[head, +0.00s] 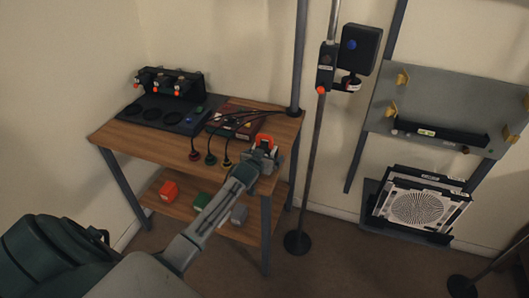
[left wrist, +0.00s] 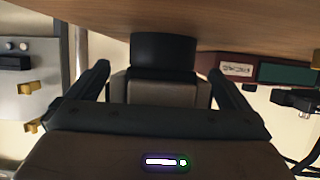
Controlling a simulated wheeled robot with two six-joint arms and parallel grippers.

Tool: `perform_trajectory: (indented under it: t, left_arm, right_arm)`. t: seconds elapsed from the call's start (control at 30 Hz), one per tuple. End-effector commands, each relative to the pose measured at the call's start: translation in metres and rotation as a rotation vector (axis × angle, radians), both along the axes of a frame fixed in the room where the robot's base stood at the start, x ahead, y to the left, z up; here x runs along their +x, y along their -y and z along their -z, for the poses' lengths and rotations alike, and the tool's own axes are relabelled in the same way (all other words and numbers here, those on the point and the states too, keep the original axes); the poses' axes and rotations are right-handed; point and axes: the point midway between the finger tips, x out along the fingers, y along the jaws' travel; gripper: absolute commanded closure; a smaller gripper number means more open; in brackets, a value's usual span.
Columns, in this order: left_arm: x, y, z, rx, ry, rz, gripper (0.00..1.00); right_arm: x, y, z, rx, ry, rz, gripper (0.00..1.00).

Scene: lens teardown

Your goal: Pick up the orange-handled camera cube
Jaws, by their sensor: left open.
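The orange-handled camera cube (head: 266,140) is at the right front corner of the wooden table; its orange handle shows in the head view and the rest is largely hidden by my gripper. My left gripper (head: 262,156) is at the cube, its arm reaching in from the lower left. In the left wrist view, a grey-brown block with a dark round lens, apparently the cube (left wrist: 163,52), lies between the two open fingers (left wrist: 160,78). Gaps show on both sides of it, so the fingers do not look closed on it. My right gripper is not in view.
The wooden table (head: 125,137) holds a black rack (head: 170,85) and a dark red box (head: 232,123) with cables hanging at the front edge. Orange (head: 169,190) and green (head: 202,200) blocks sit on the lower shelf. A pole stand (head: 297,243) is at the right.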

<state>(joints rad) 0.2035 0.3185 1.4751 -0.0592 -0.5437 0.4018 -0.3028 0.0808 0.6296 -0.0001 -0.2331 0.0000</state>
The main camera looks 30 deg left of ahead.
Motion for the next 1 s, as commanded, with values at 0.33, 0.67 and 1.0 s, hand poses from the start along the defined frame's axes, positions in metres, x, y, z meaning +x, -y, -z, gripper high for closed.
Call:
perform_trajectory:
  t: [0.33,0.67,1.0]
  left_arm:
    - [0.0,0.0,0.0,-0.001,0.0,0.0,0.39]
    - [0.0,0.0,-0.002,-0.001,0.003,0.001,0.65]
    - [0.0,0.0,-0.02,0.0,0.006,0.001,0.65]
  right_arm:
    - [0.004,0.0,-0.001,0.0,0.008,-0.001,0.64]
    - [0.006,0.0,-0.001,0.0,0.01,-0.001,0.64]
    - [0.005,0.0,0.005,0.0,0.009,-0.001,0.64]
